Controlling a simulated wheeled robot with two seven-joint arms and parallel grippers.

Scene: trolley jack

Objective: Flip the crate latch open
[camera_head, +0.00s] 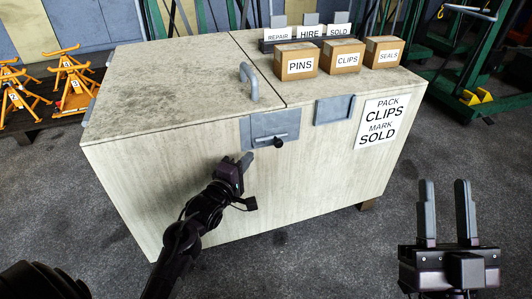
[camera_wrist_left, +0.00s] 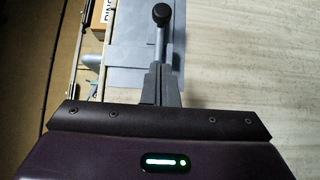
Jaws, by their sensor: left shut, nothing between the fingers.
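The pale wooden crate (camera_head: 160,170) stands in the middle of the head view with its lid down. On its front face is a grey latch plate (camera_head: 258,128) with a lever ending in a black knob (camera_head: 278,143). The lever lies roughly level, knob to the right. In the left wrist view the knob (camera_wrist_left: 163,15) and its rod (camera_wrist_left: 160,45) show just beyond the fingertips. My left gripper (camera_head: 246,160) is shut and empty, just below and left of the knob; whether it touches the lever I cannot tell. My right gripper (camera_head: 444,184) is open and empty, off to the right.
A grey lid handle (camera_head: 248,82) stands on top. PINS (camera_head: 297,62), CLIPS (camera_head: 342,57) and SEALS (camera_head: 385,53) boxes sit at the back right, before a REPAIR, HIRE, SOLD rack. A second grey plate (camera_head: 334,109) and a sign (camera_head: 381,122) are on the front. The floor in front is clear.

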